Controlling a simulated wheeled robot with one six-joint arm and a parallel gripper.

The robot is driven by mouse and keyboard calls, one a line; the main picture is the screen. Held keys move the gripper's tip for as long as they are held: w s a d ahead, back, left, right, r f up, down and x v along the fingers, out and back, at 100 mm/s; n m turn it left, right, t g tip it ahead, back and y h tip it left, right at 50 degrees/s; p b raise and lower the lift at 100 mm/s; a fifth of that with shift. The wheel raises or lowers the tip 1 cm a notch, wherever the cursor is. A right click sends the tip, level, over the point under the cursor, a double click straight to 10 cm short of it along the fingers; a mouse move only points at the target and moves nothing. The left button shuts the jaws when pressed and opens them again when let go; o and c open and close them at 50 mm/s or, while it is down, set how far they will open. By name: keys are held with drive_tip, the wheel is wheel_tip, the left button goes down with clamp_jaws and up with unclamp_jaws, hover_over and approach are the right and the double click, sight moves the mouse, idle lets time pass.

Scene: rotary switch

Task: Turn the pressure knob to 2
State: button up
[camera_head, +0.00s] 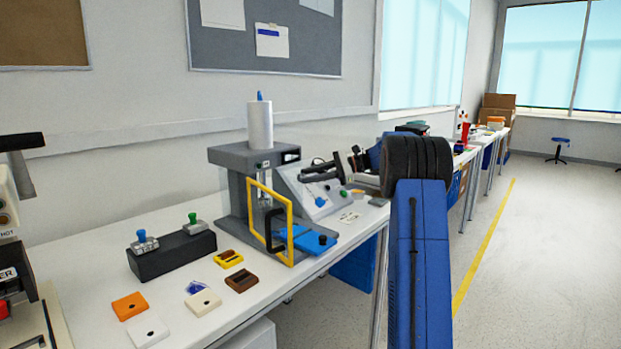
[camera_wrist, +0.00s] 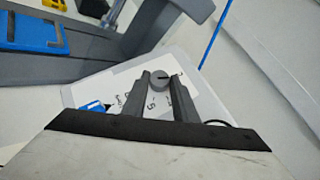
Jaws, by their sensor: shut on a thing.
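A grey round knob (camera_wrist: 160,78) with a dark line across its face sits on a pale sloped panel (camera_wrist: 80,95) in the wrist view. My gripper (camera_wrist: 159,84) is shut on this knob, one dark finger on each side of it. Printed marks show on the panel around the fingers, but they are too small and partly covered to read surely. In the head view the panel (camera_head: 305,200) stands right of the grey press, and my gripper (camera_head: 318,172) is at its upper part. The knob is hidden there.
A grey press (camera_head: 235,190) with a yellow frame (camera_head: 290,225) and a blue plate (camera_head: 318,240) stands left of the panel. A blue knob (camera_wrist: 92,107) sits lower on the panel. Several small blocks and a black box (camera_head: 172,255) lie on the white table (camera_head: 90,235).

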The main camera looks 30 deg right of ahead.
drive_tip(key=shift+w+r+n+g+h, duration=0.1)
drive_tip(key=shift+w+n+g+h, duration=0.1)
drive_tip(key=shift+n+g, duration=0.9)
drive_tip(key=shift+w+r+n+g+h, duration=0.1)
drive_tip(key=shift+n+g+h, duration=0.1)
drive_tip(key=shift+n+g, duration=0.9)
drive_tip(key=shift+n, duration=0.3)
drive_tip(key=o, duration=1)
drive_tip(key=shift+o, duration=0.2)
drive_tip(key=shift+r, duration=0.1)
